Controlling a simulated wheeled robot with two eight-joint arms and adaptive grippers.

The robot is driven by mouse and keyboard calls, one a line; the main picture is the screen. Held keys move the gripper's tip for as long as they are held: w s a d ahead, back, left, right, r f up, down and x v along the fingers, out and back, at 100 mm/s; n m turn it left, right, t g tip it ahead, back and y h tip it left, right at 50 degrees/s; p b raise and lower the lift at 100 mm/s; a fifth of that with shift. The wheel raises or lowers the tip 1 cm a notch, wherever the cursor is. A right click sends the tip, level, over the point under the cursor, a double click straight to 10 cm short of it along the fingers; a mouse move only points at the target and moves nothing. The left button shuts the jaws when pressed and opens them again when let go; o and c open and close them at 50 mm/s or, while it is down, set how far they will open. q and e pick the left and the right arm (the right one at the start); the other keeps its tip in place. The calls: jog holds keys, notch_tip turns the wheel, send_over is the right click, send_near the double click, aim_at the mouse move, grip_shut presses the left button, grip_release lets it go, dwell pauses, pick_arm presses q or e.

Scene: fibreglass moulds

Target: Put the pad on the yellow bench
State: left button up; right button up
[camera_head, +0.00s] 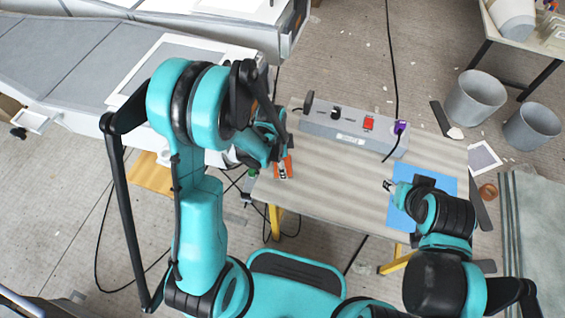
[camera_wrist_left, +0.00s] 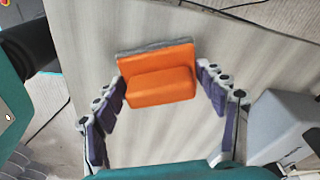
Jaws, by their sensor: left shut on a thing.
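The orange pad (camera_head: 283,167) has a grey underside and a raised block handle. It also shows in the left wrist view (camera_wrist_left: 160,86). My left gripper (camera_head: 281,160) is shut on it, with the fingers (camera_wrist_left: 165,92) at both ends of the handle. The pad is over the left end of the bench (camera_head: 330,190), which has a pale wood-grain top and yellow legs. I cannot tell whether it touches the top. My right gripper (camera_head: 390,186) is near the blue sheet (camera_head: 404,205) at the bench's right; its fingers are too small to judge.
A grey control box (camera_head: 352,134) with a red switch stands along the bench's back edge. Its side shows near my left gripper in the wrist view (camera_wrist_left: 285,125). Grey buckets (camera_head: 475,98) stand behind right. Cables lie on the floor. The bench's middle is clear.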

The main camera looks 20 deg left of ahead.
pick_arm(q)
jog(key=shift+f, duration=0.2)
jog(key=o, duration=1)
jog(key=shift+r, duration=0.6)
jog(key=shift+s+a+r+n+t+y+p, duration=0.25)
jog(key=shift+s+a+r+n+t+p, duration=0.55)
jog(key=shift+s+r+n, duration=2.4)
jog(key=shift+s+a+r+n+t+y+p, duration=0.3)
jog(key=shift+r+n+t+p, duration=0.9)
jog(key=shift+r, duration=4.25)
jog(key=shift+s+a+r+n+t+y+p, duration=0.15)
jog(key=shift+s+a+r+n+t+p, duration=0.45)
jog(key=shift+s+r+n+t, duration=1.9)
